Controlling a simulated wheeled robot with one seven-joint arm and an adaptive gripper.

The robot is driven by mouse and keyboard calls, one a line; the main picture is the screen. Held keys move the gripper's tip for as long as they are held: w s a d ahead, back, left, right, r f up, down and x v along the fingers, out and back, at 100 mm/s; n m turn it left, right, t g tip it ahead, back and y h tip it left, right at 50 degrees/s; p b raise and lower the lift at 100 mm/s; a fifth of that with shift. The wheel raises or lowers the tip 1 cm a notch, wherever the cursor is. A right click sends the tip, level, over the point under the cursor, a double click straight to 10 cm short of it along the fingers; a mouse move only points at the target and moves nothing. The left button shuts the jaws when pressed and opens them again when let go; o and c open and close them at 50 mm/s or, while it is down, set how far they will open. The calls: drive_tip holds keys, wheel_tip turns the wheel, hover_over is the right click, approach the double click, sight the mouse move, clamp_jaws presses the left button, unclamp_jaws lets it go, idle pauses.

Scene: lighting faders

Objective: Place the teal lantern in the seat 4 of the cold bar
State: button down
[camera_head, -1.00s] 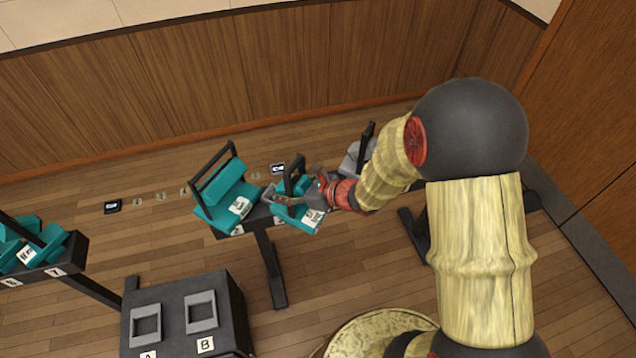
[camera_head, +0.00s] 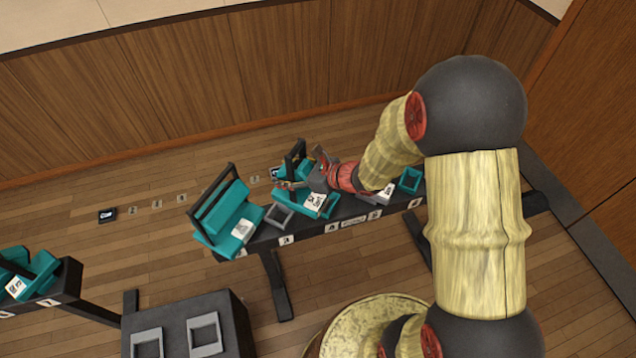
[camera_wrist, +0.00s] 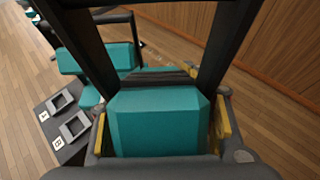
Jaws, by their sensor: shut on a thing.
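My gripper (camera_head: 302,181) is shut on the teal lantern (camera_head: 313,203), which has a dark upright handle and a white tag. In the wrist view my fingers (camera_wrist: 162,125) stand on both sides of its teal body (camera_wrist: 158,128), below the dark handle bars. The cold bar (camera_head: 309,233) is a long dark bar with number tags on its front. The held lantern is over the part near the tag that looks like 4 (camera_head: 331,227). It hides seat 4, and I cannot tell whether it touches the bar. An empty grey seat (camera_head: 278,217) shows just left, above tag 3 (camera_head: 286,240).
Another teal lantern (camera_head: 230,216) stands at the bar's left end. A teal piece (camera_head: 410,180) and a white-tagged thing (camera_head: 381,194) are at the right, near my arm. A dark stand (camera_head: 175,310) with two grey sockets is in front. More teal lanterns (camera_head: 42,268) sit far left.

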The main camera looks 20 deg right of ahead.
drive_tip(key=w+d+f+b, duration=0.2)
drive_tip(key=w+d+f, duration=0.2)
drive_tip(key=d+f, duration=0.6)
drive_tip(key=shift+f, duration=0.7)
drive_tip(key=c, duration=0.7)
unclamp_jaws()
drive_tip(key=shift+s, duration=0.1)
drive_tip(key=shift+c, duration=0.2)
drive_tip(key=p+v, duration=0.1)
drive_tip(key=v, duration=1.1)
drive_tip(key=shift+s+d+f, duration=0.1)
drive_tip(key=shift+f, duration=0.05)
